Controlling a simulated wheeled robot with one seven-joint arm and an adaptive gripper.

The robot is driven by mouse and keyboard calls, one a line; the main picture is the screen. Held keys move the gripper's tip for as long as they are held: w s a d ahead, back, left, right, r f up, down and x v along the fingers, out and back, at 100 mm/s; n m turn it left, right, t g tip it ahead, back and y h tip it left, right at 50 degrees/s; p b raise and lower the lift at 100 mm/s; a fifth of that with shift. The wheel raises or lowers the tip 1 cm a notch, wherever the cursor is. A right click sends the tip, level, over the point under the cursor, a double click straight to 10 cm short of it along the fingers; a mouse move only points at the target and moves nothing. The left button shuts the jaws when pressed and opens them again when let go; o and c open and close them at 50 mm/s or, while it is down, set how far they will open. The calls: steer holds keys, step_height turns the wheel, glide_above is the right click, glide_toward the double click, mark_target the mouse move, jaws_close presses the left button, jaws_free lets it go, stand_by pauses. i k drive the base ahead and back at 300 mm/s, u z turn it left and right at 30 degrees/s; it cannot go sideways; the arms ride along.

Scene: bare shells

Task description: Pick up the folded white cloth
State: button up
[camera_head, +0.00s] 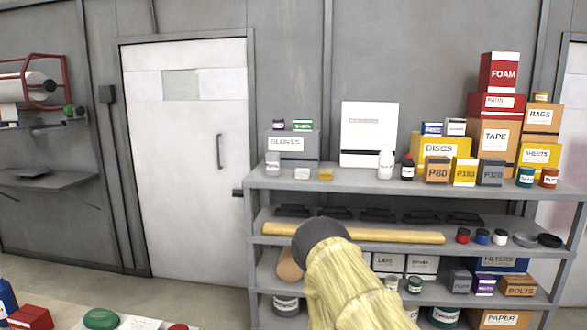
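No folded white cloth can be made out for certain. A flat white item (143,323) lies at the bottom left on a light table surface, cut off by the picture's lower edge; I cannot tell whether it is cloth. It is beside a green rounded object (100,319). My arm, in a pale yellow sleeve with a dark rounded joint, rises at the bottom centre in front of the shelves. My gripper does not show.
A red box (30,317) and a blue bottle (7,298) stand at the bottom left. A grey shelf unit (400,188) holds labelled boxes, jars and a long yellow roll (385,235). A white door (187,160) is left of it, with open floor (190,296) in front.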

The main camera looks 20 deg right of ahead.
mark_target(300, 174)
steer(key=z, duration=0.25)
steer(key=i, duration=1.7)
steer(key=z, duration=0.5)
steer(key=i, duration=0.8)
steer(key=z, duration=0.15)
